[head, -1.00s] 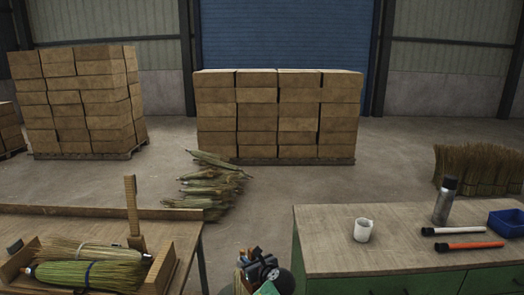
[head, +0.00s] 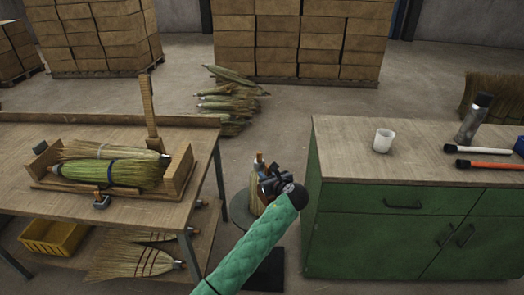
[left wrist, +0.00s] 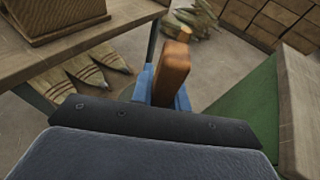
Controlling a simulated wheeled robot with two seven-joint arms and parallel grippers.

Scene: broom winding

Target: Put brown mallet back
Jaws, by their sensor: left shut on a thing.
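The brown mallet shows in the left wrist view as a brown wooden block (left wrist: 172,72) standing between the blue fingers of my left gripper (left wrist: 165,95). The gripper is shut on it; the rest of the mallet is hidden. In the head view my left gripper (head: 262,176) is small and dark at the end of my green-sleeved arm, in the gap between the two tables. Only a small brown bit of the mallet (head: 258,158) shows there. My right gripper is not in view.
The wooden work table (head: 60,135) at left bears a wooden tray (head: 178,172) with brooms and an upright wooden post (head: 149,105). A yellow bin (head: 52,238) sits below. The green cabinet (head: 380,225) at right bears a white cup (head: 383,141), bottle (head: 474,118) and brushes.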

